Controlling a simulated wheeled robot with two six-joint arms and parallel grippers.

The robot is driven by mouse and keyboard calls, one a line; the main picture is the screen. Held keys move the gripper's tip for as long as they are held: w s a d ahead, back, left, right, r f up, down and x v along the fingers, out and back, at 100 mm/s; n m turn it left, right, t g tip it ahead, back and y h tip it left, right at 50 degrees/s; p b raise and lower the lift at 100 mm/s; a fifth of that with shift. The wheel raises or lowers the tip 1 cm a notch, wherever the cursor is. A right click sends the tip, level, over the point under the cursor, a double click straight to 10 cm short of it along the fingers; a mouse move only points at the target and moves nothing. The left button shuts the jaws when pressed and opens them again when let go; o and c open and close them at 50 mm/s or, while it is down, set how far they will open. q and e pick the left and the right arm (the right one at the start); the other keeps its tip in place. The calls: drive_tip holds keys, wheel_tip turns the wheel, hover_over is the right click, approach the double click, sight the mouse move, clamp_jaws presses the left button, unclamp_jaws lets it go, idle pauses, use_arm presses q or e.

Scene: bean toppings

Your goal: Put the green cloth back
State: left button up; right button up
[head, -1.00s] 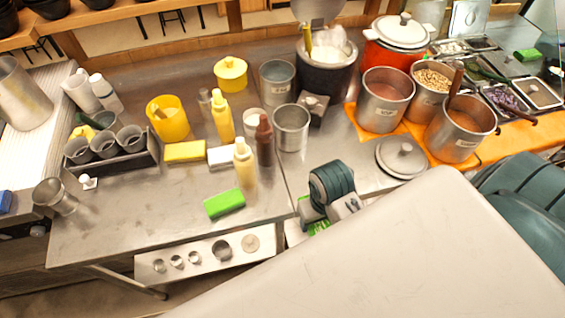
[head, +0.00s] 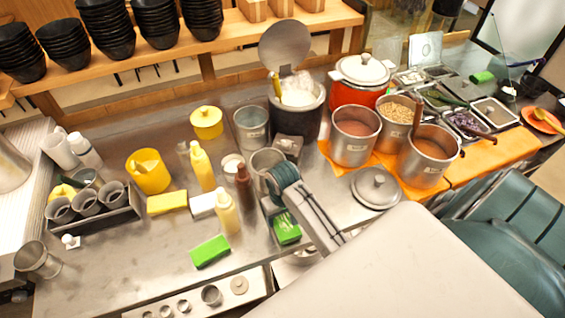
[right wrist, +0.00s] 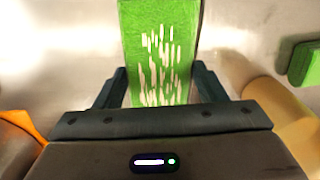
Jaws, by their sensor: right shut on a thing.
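My right gripper (head: 281,213) is over the front middle of the metal counter, right of the brown bottle. It is shut on the green cloth (head: 287,231), which shows partly below it. In the right wrist view the cloth (right wrist: 160,45) is bright green with white streaks, between the two dark fingers. The cloth's lower end is hidden by the gripper body. Whether it touches the counter I cannot tell. A plain green block (head: 210,250) lies on the counter to the left; a green block also shows at the right wrist view's edge (right wrist: 306,64). My left gripper is not in view.
A brown bottle (head: 243,187) and a yellow-cream bottle (head: 227,214) stand close left of the gripper. A metal pot (head: 267,163) is behind it. A lid (head: 376,187) and soup pots (head: 428,157) are to the right.

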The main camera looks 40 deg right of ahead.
drive_tip(key=shift+f, duration=0.3)
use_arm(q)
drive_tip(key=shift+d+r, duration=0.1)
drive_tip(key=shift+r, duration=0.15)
use_arm(e)
drive_tip(key=shift+f, duration=0.15)
drive_tip(key=o, duration=1)
drive_tip(key=shift+f, duration=0.15)
